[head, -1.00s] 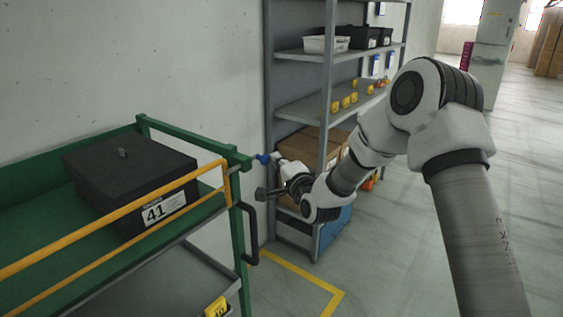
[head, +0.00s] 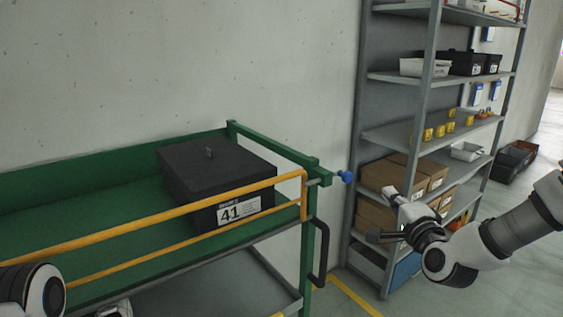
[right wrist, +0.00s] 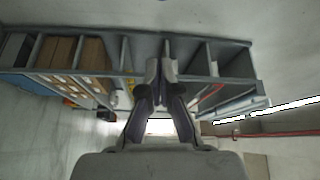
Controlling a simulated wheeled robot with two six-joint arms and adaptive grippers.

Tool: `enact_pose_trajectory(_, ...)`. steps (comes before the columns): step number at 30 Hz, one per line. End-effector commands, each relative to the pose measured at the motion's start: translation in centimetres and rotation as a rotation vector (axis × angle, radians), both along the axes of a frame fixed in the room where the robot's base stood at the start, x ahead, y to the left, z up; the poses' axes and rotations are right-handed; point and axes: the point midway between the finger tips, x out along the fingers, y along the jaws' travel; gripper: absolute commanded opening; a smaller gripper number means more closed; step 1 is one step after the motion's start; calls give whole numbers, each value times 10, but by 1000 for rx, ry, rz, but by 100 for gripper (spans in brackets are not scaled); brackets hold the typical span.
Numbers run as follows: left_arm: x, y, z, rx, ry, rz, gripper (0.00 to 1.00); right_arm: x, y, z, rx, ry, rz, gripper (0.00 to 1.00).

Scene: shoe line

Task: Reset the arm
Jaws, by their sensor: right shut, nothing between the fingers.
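My right gripper (head: 388,215) is at the right of the head view, in front of the shelf rack and to the right of the green cart. It points left and touches nothing that I can see. In the right wrist view its two fingers (right wrist: 161,78) meet at the tips with nothing between them.
A green cart (head: 95,175) with yellow rails carries a black lidded box (head: 215,170) labelled 41. A blue knob (head: 346,176) sticks out at its right corner. A grey shelf rack (head: 390,133) with cartons (head: 410,175) and bins stands behind my right gripper.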

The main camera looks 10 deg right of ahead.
Motion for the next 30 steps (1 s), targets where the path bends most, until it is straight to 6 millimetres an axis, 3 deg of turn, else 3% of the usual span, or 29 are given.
enact_pose_trajectory(2,0,0,0,0,0,0,0,0,0,-11,-1,20,1,0)
enact_pose_trajectory(5,0,0,0,0,0,0,0,2,8,-50,-25,97,16,0)
enact_pose_trajectory(10,0,0,0,0,0,0,0,-15,44,-164,-108,340,91,0)
enact_pose_trajectory(14,0,0,0,0,0,0,0,-53,72,-252,-185,561,167,0)
enact_pose_trajectory(18,0,0,0,0,0,0,0,-113,99,-336,-319,809,285,0)
enact_pose_trajectory(20,0,0,0,0,0,0,0,-145,110,-368,-388,916,350,0)
enact_pose_trajectory(24,0,0,0,0,0,0,0,-233,129,-427,-579,1166,556,0)
enact_pose_trajectory(27,0,0,0,0,0,0,0,-299,136,-450,-749,1325,767,0)
enact_pose_trajectory(30,0,0,0,0,0,0,0,-335,133,-448,-921,1399,980,0)
